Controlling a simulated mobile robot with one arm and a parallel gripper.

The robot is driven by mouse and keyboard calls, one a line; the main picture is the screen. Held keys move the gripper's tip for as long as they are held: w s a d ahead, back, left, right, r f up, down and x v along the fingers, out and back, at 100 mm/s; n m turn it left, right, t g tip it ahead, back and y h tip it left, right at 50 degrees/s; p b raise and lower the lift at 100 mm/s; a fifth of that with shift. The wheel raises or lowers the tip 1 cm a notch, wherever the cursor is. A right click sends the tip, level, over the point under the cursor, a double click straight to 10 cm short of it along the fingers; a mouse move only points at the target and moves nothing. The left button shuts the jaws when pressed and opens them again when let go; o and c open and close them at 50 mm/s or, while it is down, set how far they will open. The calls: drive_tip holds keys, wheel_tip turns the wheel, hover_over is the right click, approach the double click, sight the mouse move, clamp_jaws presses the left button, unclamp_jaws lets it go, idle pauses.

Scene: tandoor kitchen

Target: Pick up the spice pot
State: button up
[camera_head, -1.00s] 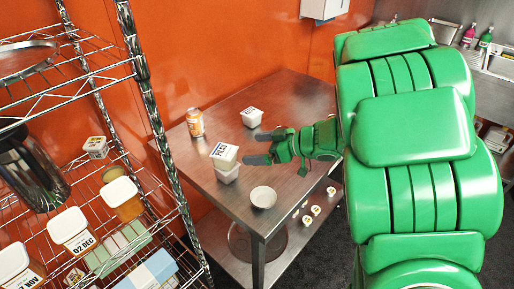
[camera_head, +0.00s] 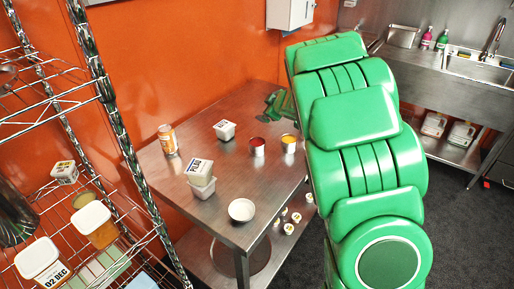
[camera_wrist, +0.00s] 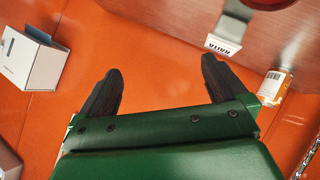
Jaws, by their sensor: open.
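Two small metal pots stand on the steel table (camera_head: 200,225): one with red contents (camera_head: 257,147) and one with yellow contents (camera_head: 289,144). I cannot tell which is the spice pot. My gripper (camera_wrist: 160,85) is open and empty in the wrist view, its dark fingers wide apart with orange wall beyond them. In the head view my arm covers most of the gripper; a green part of the wrist shows at the table's back right, behind the pots.
A wire rack (camera_head: 115,130) rises at the left. A white wall box (camera_head: 290,14) hangs above; a sink (camera_head: 478,70) is right.

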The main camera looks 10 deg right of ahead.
drive_tip(key=w+d+r+m+h, duration=0.1)
drive_tip(key=w+d+m+h, duration=0.1)
drive_tip(key=w+d+h, duration=0.4)
drive_tip(key=m+g+y, duration=0.3)
drive_tip(key=m+g, duration=0.1)
drive_tip(key=g, duration=0.8)
hover_over(257, 142)
drive_tip(key=f, duration=0.5)
drive_tip(key=d+f, duration=0.1)
drive_tip(key=f, duration=0.1)
drive_tip(key=shift+w+f, duration=0.2)
drive_tip(key=shift+w, duration=0.1)
drive_tip(key=shift+s+a+f, duration=0.1)
drive_tip(key=shift+a+f, duration=0.05)
drive_tip(key=shift+f, duration=1.15)
drive_tip(key=shift+s+a+f, duration=0.1)
drive_tip(key=shift+a+f, duration=0.05)
drive_tip(key=shift+f, duration=1.15)
drive_tip(key=shift+s+a+f, duration=0.1)
drive_tip(key=shift+a+f, duration=0.05)
drive_tip(key=shift+f, duration=1.15)
drive_tip(key=shift+r, duration=0.1)
drive_tip(key=c, duration=1.1)
drive_tip(key=shift+w, duration=0.1)
drive_tip(key=shift+c, duration=0.2)
